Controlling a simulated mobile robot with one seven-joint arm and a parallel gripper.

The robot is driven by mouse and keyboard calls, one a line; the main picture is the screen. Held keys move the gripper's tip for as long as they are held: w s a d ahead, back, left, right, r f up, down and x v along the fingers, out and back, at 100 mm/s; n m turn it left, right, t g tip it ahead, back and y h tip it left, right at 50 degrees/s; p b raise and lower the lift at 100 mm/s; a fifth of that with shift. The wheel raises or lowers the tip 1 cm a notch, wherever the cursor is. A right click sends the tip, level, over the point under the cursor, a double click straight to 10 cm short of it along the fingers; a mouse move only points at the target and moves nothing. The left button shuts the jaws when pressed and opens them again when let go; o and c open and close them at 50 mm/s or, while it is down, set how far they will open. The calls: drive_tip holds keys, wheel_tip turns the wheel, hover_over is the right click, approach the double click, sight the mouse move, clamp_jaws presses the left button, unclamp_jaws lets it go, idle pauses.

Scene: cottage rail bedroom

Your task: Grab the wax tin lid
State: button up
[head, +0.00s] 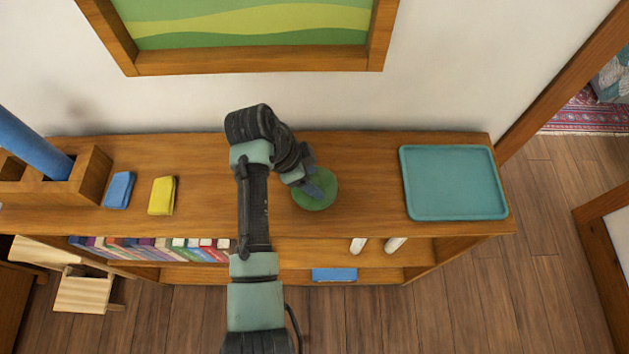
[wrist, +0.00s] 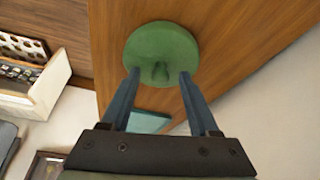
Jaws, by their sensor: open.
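The wax tin lid is a round green disc (head: 318,194) on the wooden shelf top, near its middle. In the wrist view the green lid (wrist: 162,50) shows a small knob on its face. My gripper (head: 318,186) is over the lid in the head view and covers part of it. In the wrist view my gripper (wrist: 158,78) is open, with one blue-grey finger on each side of the knob. I cannot tell whether the fingertips touch the lid.
A teal tray (head: 455,183) lies at the right end of the shelf top (head: 370,180). A blue block (head: 119,190), a yellow block (head: 162,195) and a wooden box (head: 92,177) are at the left. A framed picture (head: 250,62) hangs behind.

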clamp_jaws()
idle(0.4)
